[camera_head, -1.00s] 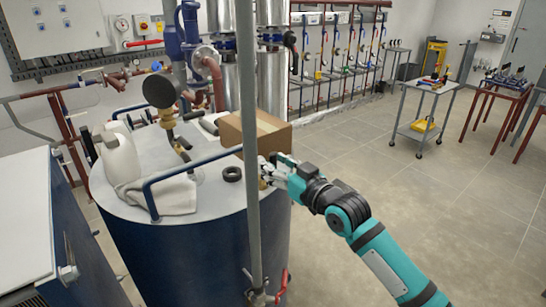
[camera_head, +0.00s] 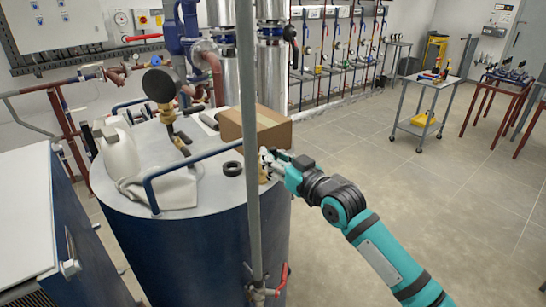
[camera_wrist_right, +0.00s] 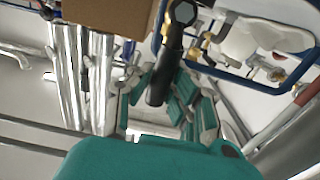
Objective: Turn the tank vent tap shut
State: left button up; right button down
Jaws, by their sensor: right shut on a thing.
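The blue tank (camera_head: 200,245) has a pale grey top with a blue rail (camera_head: 195,167) at its near edge. My right gripper (camera_head: 266,165) is at the top's right edge, in front of the cardboard box. A small brass-coloured part (camera_head: 263,178) shows just under its fingers; I take it for the tank vent tap, mostly hidden by the gripper. In the right wrist view, a dark bar (camera_wrist_right: 158,88) lies between the fingers of my right gripper (camera_wrist_right: 162,108), which is shut on it. How far the tap is turned cannot be made out. My left gripper is out of view.
A cardboard box (camera_head: 273,130), a black ring (camera_head: 232,168), a white canister (camera_head: 118,155) and a round gauge (camera_head: 158,85) on a brass stem are on the tank top. A grey vertical pipe (camera_head: 249,120) stands close left of my gripper.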

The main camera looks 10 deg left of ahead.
jog(key=shift+w+d+f+m, duration=0.1)
jog(key=shift+w+m, duration=0.05)
jog(key=shift+m, duration=0.15)
jog(key=w+d+f+m+b, duration=0.3)
jog(key=f+m, duration=0.3)
jog(key=m, duration=1.1)
jog(key=shift+w+d+f+b, duration=0.2)
jog(key=shift+w+d+b, duration=0.15)
jog(key=shift+w+b, duration=0.35)
jog(key=shift+w+f+m, duration=0.1)
jog(key=shift+w+m, duration=0.05)
jog(key=shift+m, duration=0.15)
jog(key=c, duration=1.2)
grip_release()
jog(key=v, duration=1.2)
